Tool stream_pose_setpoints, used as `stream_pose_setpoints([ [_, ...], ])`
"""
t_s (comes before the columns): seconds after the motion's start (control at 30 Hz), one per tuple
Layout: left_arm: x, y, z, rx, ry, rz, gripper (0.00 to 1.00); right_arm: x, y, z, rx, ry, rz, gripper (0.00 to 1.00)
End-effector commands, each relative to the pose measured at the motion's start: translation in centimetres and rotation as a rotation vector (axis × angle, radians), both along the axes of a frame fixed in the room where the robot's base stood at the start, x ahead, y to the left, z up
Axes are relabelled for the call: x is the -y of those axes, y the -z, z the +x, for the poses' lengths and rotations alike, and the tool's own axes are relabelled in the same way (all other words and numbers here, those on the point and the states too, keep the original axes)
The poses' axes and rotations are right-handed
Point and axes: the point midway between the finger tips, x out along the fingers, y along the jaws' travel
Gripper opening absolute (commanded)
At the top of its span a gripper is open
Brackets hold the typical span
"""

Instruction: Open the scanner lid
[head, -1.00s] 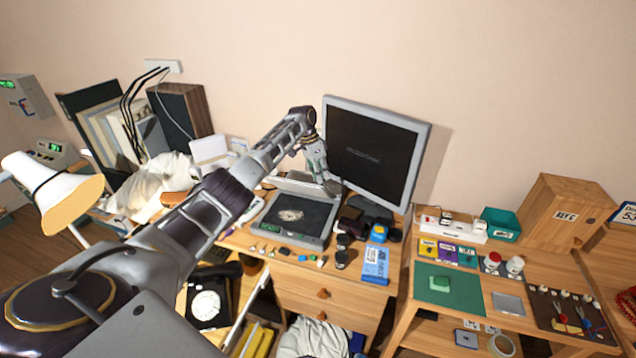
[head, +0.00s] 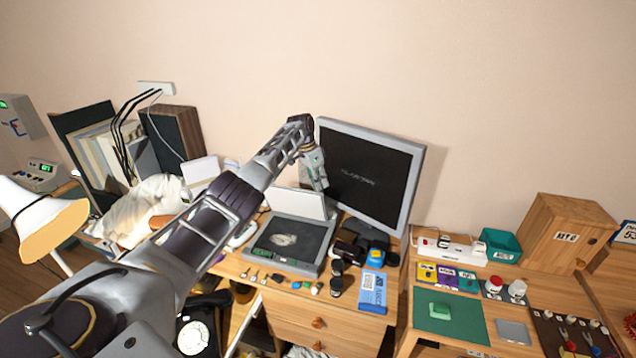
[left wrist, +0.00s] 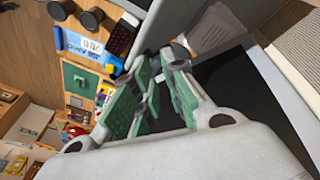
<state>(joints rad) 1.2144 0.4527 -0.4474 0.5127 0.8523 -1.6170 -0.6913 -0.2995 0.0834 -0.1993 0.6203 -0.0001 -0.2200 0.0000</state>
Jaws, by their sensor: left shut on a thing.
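The scanner (head: 318,268) sits on the desk in front of the monitor, its dark glass bed exposed with a pale oval item on it. The scanner lid (head: 297,203) is a light grey panel standing raised along the back of the bed. My left gripper (head: 321,186) is at the lid's right upper corner, between lid and monitor, and is shut on the lid edge. In the left wrist view, the green-padded fingers (left wrist: 160,85) are close together beside a grey panel; the exact contact is partly hidden. My right gripper is not in view.
The monitor (head: 370,175) stands close behind and right of my left gripper. Small items, dark round pieces and a blue box (head: 373,292) lie in front and right. A crumpled white cloth (head: 150,210) lies left. My left arm crosses over the desk's left part.

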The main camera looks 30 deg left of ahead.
Motion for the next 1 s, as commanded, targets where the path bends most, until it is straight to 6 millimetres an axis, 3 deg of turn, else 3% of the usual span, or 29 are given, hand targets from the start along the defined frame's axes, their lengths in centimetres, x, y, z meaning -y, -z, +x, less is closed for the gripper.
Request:
stream_pose_setpoints([
  [0.03, 0.33, 2.21, -0.46, -0.025, -0.001, 0.003, 0.00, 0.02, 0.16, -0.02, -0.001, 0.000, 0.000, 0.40],
  [0.13, 0.33, 2.21, -0.46, -0.025, -0.001, 0.003, 0.00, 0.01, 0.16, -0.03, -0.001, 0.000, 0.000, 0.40],
  [0.17, 0.33, 2.21, -0.46, -0.025, -0.001, 0.003, 0.14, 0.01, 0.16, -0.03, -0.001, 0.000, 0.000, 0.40],
  [0.4, 0.28, 2.15, -0.48, -0.024, -0.002, 0.002, 0.44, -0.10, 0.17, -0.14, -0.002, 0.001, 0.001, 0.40],
  [1.0, -0.30, 1.53, -0.54, -0.021, -0.007, 0.004, 0.44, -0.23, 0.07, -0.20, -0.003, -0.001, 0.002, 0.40],
])
